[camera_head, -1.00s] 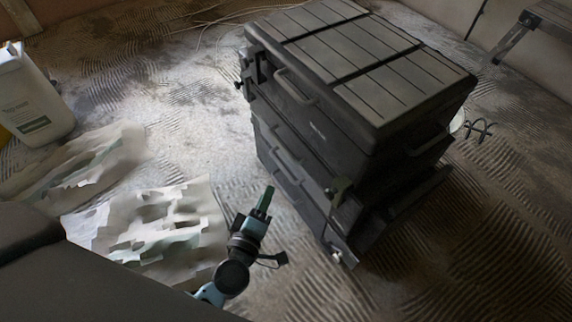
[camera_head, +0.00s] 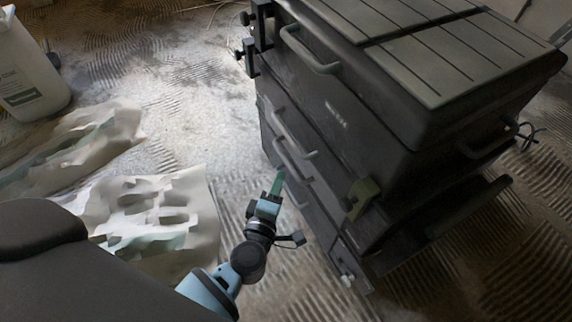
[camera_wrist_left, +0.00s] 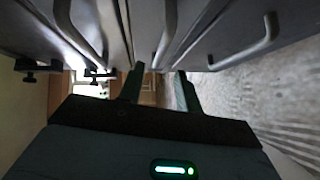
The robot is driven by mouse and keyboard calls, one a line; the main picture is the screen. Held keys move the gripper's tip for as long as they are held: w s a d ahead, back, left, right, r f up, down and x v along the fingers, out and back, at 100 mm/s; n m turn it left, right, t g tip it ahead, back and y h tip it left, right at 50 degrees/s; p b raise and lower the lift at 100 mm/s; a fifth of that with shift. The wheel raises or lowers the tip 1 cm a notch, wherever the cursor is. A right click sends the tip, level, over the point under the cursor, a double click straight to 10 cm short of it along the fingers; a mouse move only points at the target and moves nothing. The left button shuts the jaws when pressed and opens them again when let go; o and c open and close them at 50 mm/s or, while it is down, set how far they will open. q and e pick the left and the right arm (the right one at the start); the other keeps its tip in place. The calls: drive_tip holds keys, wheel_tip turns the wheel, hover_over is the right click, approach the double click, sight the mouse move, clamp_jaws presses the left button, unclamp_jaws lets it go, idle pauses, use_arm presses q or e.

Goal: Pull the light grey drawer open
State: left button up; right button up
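A dark grey drawer chest (camera_head: 350,110) stands at the centre right in the head view. Its front has several bar handles, including a middle drawer handle (camera_head: 293,160). All its drawers look closed. The colours are close in this light, so I cannot tell surely which drawer is the light grey one. My left gripper (camera_head: 277,182) is close to the front, by the lower drawers. In the left wrist view its two fingers (camera_wrist_left: 160,88) are apart, with the middle handle (camera_wrist_left: 166,40) ahead, roughly between them. Contact cannot be seen. My right gripper is not in view.
A white jug (camera_head: 28,70) stands at the far left. Crumpled whitish sheets (camera_head: 160,215) lie on the floor left of my arm. Black latches (camera_head: 252,45) stick out at the chest's upper left edge.

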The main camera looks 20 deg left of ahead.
use_arm(q)
drive_tip(key=w+a+f+b, duration=0.1)
drive_tip(key=w+b, duration=0.1)
drive_tip(key=w, duration=0.5)
drive_tip(key=c, duration=0.6)
clamp_jaws()
